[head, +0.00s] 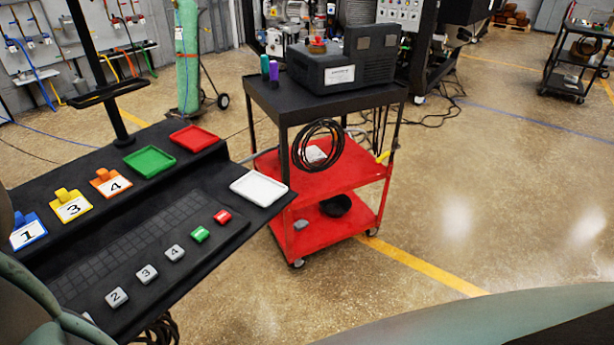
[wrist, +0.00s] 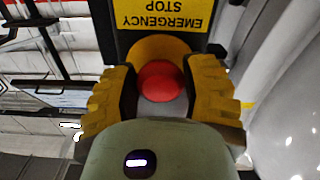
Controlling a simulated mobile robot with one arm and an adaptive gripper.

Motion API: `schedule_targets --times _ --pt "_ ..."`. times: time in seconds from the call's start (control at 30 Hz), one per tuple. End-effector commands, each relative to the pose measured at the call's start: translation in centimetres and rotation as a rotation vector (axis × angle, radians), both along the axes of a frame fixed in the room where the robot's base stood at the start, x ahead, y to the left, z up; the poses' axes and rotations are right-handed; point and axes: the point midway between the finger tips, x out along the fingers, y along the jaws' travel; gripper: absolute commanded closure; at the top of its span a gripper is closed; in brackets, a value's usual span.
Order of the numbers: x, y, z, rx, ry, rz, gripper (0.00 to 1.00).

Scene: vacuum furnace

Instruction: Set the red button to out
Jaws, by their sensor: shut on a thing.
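The red button (wrist: 160,84) is a round red mushroom head in the wrist view. It stands in front of a yellow collar (wrist: 158,46), under an upside-down yellow "EMERGENCY STOP" label (wrist: 165,14). My gripper (wrist: 162,72) is shut on the red button, with one ridged yellow-brown finger on each side of it. The near edge of the button is close to my gripper's pale green body. I cannot tell from this view whether the button is pressed in or out. My gripper is not visible in the head view.
In the head view, a black console (head: 190,180) at left holds coloured trays, numbered tags and small keys. A red and black cart (head: 330,185) carries a dark grey device (head: 345,65) and coiled cable. Open floor (head: 480,200) lies to the right.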

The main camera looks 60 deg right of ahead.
Motion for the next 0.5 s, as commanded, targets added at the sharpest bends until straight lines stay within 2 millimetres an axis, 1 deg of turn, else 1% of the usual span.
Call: schedule_targets --times 0.03,0.23,0.37,0.5 --pt "0.0 0.0 0.0 0.000 0.000 0.001 0.76" --pt "0.0 0.0 0.0 0.000 0.000 0.001 0.96" --pt "-0.2 0.0 0.1 0.000 0.002 0.001 0.97" --pt "-1.1 0.1 0.3 -0.005 0.005 0.003 0.97"
